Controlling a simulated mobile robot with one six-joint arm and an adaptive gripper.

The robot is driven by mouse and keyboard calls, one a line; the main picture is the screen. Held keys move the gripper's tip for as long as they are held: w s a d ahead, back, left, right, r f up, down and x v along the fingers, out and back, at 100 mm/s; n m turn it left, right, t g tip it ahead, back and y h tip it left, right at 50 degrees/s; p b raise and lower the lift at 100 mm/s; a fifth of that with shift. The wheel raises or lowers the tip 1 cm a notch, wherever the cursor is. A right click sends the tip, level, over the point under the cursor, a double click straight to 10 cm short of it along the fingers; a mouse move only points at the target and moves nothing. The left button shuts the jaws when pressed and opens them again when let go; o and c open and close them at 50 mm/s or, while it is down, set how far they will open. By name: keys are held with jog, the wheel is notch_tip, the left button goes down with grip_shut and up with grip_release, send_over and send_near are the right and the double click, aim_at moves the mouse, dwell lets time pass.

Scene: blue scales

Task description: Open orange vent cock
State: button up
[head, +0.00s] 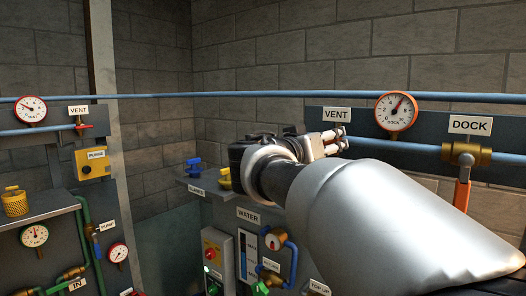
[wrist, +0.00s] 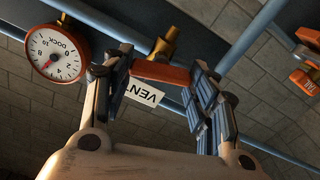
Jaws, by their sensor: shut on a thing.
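The orange vent cock's handle (wrist: 160,73) shows in the wrist view as a short orange bar lying across between my two fingers, below a brass body (wrist: 170,43) on the blue pipe. My gripper (wrist: 159,68) is shut on this handle, with one finger at each end of it. In the head view my gripper (head: 328,143) is at the blue pipe just under the VENT label (head: 336,114), and it hides the cock there. The VENT label also shows, partly covered, in the wrist view (wrist: 144,92).
The orange-rimmed DOCK gauge (head: 396,110) sits close right of the gripper. Further right a brass dock valve (head: 466,153) has an orange lever (head: 462,194) hanging down. A red vent cock (head: 82,126) is on the left wall. Blue and yellow knobs (head: 194,165) stand left of my arm.

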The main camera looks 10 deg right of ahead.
jog(key=shift+w+a+f+n+b, duration=0.1)
jog(key=shift+n+b, duration=0.7)
jog(key=shift+n, duration=2.8)
jog(key=shift+w+f+n+b, duration=0.1)
jog(key=shift+n+b, duration=0.65)
jog(key=shift+n, duration=2.85)
jog(key=o, duration=1.1)
jog(key=shift+c, duration=0.2)
jog(key=v, duration=1.2)
